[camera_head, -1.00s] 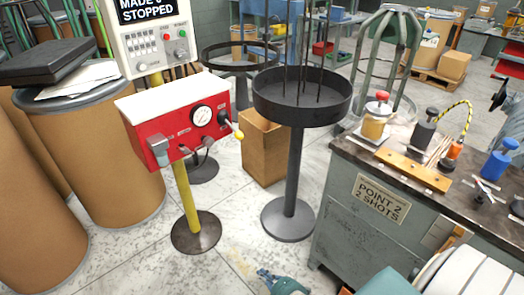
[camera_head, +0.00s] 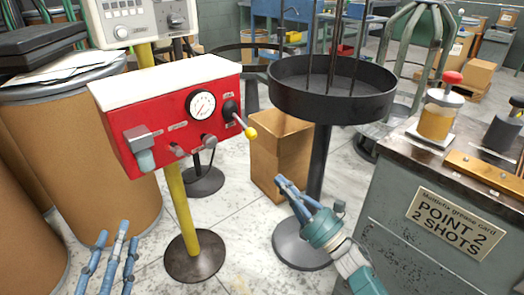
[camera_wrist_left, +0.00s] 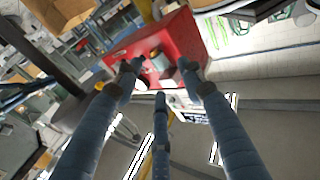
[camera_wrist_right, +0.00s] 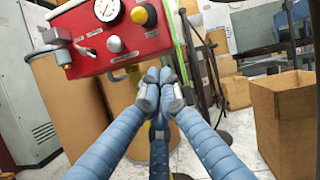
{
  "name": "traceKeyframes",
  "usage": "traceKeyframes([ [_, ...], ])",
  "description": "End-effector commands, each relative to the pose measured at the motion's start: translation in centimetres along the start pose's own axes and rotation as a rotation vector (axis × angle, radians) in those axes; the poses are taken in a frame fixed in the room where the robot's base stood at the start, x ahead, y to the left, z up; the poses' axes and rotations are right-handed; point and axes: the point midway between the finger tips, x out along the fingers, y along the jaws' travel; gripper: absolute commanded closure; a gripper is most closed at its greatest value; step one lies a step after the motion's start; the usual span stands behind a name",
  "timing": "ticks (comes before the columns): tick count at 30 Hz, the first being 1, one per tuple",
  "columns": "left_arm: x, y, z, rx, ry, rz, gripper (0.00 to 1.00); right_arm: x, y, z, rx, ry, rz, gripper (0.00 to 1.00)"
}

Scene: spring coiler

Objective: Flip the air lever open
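The red control box (camera_head: 165,115) has a white top, a round gauge and several grey knobs. The air lever (camera_head: 240,122), black with a yellow ball end, sticks out of its right end and slopes down to the right. The ball also shows in the right wrist view (camera_wrist_right: 138,15). My right gripper (camera_head: 291,195) is below and right of the lever, apart from it; its fingers are together and empty in the right wrist view (camera_wrist_right: 161,88). My left gripper (camera_head: 112,240) is low at the left, its fingers spread and empty; the left wrist view (camera_wrist_left: 160,85) shows them before the box.
A black round tray on a post (camera_head: 335,100) stands right of the lever. A cardboard box (camera_head: 278,160) is behind my right gripper. A grey workbench (camera_head: 435,215) is at the right. Brown drums (camera_head: 100,150) stand at the left. The box's yellow post (camera_head: 181,210) rises from a round base.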

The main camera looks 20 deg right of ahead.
Motion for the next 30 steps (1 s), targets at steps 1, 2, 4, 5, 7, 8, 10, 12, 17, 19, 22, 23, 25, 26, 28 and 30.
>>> traceKeyframes([
  [1, 0.0, 0.0, 0.0, 0.0, 0.0, 0.0, 0.6, 0.0, 0.0, 0.0, 0.001, 0.001, -0.001, 1.0],
  [2, 0.0, 0.0, 0.0, 0.0, -0.001, 0.0, 0.6, 0.0, 0.0, 0.0, 0.002, 0.001, -0.001, 1.0],
  [4, 0.0, 0.0, 0.0, 0.0, 0.0, 0.0, 0.6, 0.1, 0.0, 0.0, 0.002, 0.001, -0.001, 1.0],
  [5, 0.0, 0.0, 0.0, 0.0, 0.001, 0.0, 0.6, 0.2, 0.0, 0.0, 0.003, 0.001, -0.001, 1.0],
  [7, 0.0, 0.0, -0.1, 0.0, 0.005, 0.0, 0.6, 0.7, -0.1, 0.0, 0.003, 0.0, -0.002, 1.0],
  [8, 0.0, 0.0, -0.1, 0.0, 0.008, 0.0, 0.6, 1.0, -0.1, 0.0, 0.003, 0.0, -0.002, 1.0],
  [10, 0.1, 0.0, -0.4, 0.0, 0.019, 0.001, 0.6, 2.0, -0.1, 0.0, 0.003, -0.002, -0.001, 1.0],
  [12, 0.1, 0.1, -0.6, 0.0, 0.032, 0.002, 0.6, 3.2, -0.1, 0.0, 0.003, -0.002, -0.001, 1.0],
  [17, 0.1, 0.2, -1.8, -0.002, 0.086, 0.005, 0.6, 6.8, -0.1, -0.1, 0.003, -0.001, -0.001, 1.0],
  [19, 0.1, 0.3, -2.4, -0.003, 0.113, 0.006, 0.6, 8.3, -0.1, -0.1, 0.003, -0.001, -0.001, 1.0],
  [22, 0.0, 0.4, -3.3, -0.004, 0.153, 0.008, 0.6, 10.3, -0.1, -0.1, 0.004, 0.0, -0.002, 1.0],
  [23, 0.0, 0.3, -3.0, -0.003, 0.131, 0.007, 0.6, 10.4, -0.1, 0.6, 0.002, 0.0, -0.001, 1.0],
  [25, 0.1, 0.2, -1.8, -0.002, 0.074, 0.004, 0.6, 10.5, -0.1, 1.6, 0.001, 0.002, 0.001, 1.0],
  [26, 0.1, 0.1, -1.3, -0.001, 0.054, 0.003, 0.6, 10.5, -0.1, 2.0, 0.002, 0.003, 0.001, 1.0],
  [28, 0.1, 0.1, -0.5, 0.0, 0.018, 0.001, 0.6, 10.7, -0.1, 2.8, 0.003, 0.002, -0.001, 1.0],
  [30, 0.0, 0.0, 0.2, 0.0, -0.009, 0.0, 0.6, 10.8, -0.1, 3.2, 0.003, 0.003, -0.001, 1.0],
])
